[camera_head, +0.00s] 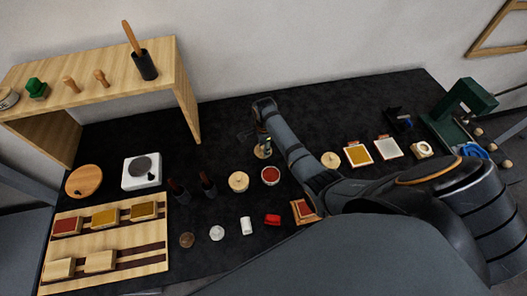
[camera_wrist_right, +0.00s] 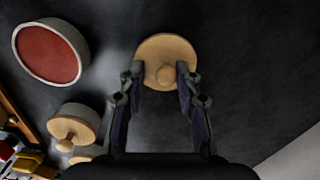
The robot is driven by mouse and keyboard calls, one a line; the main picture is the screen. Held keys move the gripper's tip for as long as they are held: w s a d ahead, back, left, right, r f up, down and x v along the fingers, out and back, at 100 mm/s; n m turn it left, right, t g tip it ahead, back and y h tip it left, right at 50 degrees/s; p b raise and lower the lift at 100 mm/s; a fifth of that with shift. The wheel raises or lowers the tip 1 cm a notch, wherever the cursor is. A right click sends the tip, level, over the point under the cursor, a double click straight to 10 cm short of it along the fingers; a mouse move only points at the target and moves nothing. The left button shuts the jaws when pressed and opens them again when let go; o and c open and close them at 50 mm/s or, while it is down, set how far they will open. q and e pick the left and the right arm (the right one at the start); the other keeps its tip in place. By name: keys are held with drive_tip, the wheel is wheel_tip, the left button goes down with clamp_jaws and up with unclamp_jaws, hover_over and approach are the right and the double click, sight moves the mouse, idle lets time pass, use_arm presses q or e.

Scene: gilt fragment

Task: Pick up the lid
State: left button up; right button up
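A round light-wood lid (camera_wrist_right: 152,46) with a small knob lies in front of my right gripper (camera_wrist_right: 161,72) in the right wrist view. The gripper is open, one fingertip on each side of the knob, with gaps beside it. In the head view the right gripper (camera_head: 262,141) is over the lid (camera_head: 263,154), partly hiding it. Whether the fingers touch the lid cannot be told. A white-rimmed round pot with a red inside (camera_head: 271,175) stands just in front of the lid; it also shows in the wrist view (camera_wrist_right: 48,53). My left gripper is not in view.
Round wood-topped pieces stand at left (camera_head: 238,182) and right (camera_head: 331,160) of the red pot. Dark bottles (camera_head: 208,184), a white scale (camera_head: 142,171) and a wooden rack (camera_head: 105,243) are further left. A green press (camera_head: 460,110) is at right. Black mat behind the lid is clear.

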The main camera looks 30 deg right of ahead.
drive_tip(key=shift+s+f, duration=0.2)
drive_tip(key=shift+f, duration=0.2)
drive_tip(key=shift+c, duration=0.6)
drive_tip(key=shift+r, duration=0.1)
